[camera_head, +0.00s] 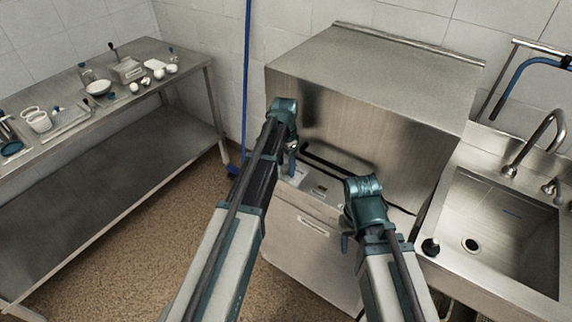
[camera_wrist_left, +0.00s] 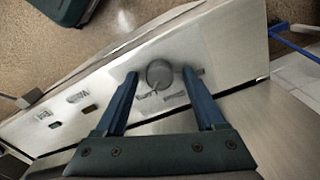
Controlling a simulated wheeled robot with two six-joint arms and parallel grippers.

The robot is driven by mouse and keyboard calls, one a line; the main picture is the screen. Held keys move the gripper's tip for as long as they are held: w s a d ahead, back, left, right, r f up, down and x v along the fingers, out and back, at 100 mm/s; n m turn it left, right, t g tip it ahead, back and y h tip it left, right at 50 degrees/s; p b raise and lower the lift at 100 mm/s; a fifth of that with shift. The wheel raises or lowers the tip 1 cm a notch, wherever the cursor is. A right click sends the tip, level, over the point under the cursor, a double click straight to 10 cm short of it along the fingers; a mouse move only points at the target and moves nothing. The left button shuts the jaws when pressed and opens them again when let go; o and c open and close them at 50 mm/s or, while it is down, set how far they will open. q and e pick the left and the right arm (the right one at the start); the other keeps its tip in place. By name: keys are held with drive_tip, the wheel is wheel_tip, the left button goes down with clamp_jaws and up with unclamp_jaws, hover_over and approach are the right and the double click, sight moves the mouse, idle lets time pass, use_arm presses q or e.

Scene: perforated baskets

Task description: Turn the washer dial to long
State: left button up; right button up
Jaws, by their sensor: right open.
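The washer (camera_head: 320,205) is a steel unit with a tall hood and a light front panel, in the middle of the head view. Its round grey dial (camera_wrist_left: 160,74) sits on the panel (camera_wrist_left: 110,97) in the left wrist view, with small labels beside it that are too small to read. My left gripper (camera_wrist_left: 158,88) is open, with one blue finger on each side of the dial; I cannot tell whether they touch it. In the head view my left gripper (camera_head: 291,150) is at the panel's left part. My right gripper (camera_head: 346,240) is low before the washer, mostly hidden by its wrist.
A steel sink (camera_head: 497,232) with a tap (camera_head: 540,140) stands at the right, with a black knob (camera_head: 430,247) at its front left. A steel table (camera_head: 120,130) with bowls and utensils stands at the left. A blue pole (camera_head: 246,80) rises behind. The floor between is clear.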

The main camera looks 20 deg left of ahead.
sight(285, 166)
use_arm(q)
drive_tip(key=shift+r, duration=0.1)
use_arm(e)
drive_tip(key=shift+r, duration=0.1)
use_arm(q)
wheel_tip(285, 166, up, 14)
drive_tip(key=p, duration=1.3)
drive_tip(key=shift+w+a+p, duration=0.15)
drive_tip(key=shift+p, duration=0.25)
use_arm(e)
wheel_tip(285, 166, up, 14)
drive_tip(key=shift+f, duration=0.2)
use_arm(q)
drive_tip(key=shift+f, duration=0.2)
